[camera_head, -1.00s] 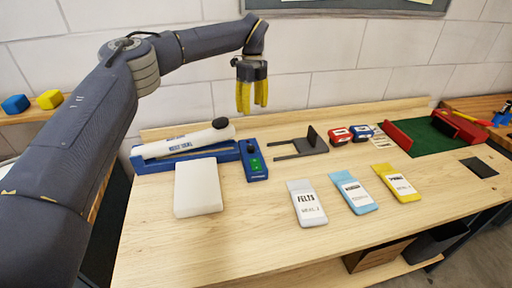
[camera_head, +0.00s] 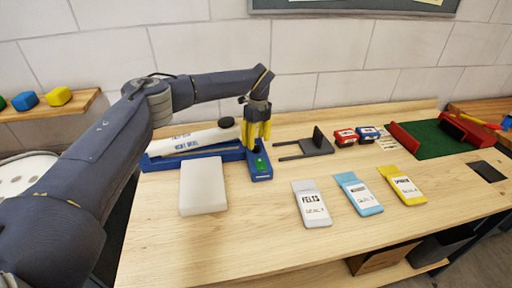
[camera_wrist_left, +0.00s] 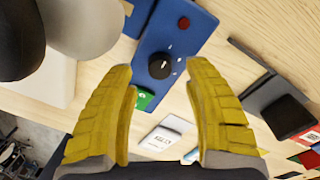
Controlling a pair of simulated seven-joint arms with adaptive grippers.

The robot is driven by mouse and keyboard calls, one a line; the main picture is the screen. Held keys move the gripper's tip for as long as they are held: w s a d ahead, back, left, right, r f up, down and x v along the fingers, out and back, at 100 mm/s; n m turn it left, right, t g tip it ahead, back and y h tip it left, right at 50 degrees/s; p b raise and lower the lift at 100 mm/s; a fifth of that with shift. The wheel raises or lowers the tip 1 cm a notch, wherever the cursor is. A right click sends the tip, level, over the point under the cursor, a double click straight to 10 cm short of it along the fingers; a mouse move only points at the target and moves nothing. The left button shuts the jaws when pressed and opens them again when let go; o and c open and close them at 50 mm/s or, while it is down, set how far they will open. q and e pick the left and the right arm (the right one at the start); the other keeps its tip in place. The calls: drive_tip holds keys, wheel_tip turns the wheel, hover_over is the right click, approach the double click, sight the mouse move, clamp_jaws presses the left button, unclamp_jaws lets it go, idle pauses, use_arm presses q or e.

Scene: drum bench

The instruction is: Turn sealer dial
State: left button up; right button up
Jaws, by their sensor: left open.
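The sealer (camera_head: 200,152) is a blue base with a white arm along the back left of the bench. My left gripper (camera_head: 257,143) points down over the control box, with yellow fingers (camera_wrist_left: 164,72) spread to either side of the dial and empty. In the head view the fingers hide the dial. My right gripper is not in view.
A white block (camera_head: 203,187) stands in front of the sealer. White, blue and yellow packets (camera_head: 311,204) lie to the right. A black bracket (camera_head: 310,146) lies right of the control box. The bench front is clear.

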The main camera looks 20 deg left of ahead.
sight(256, 146)
use_arm(q)
drive_tip(key=shift+f, duration=1.7)
drive_tip(key=shift+o, duration=0.2)
clamp_jaws()
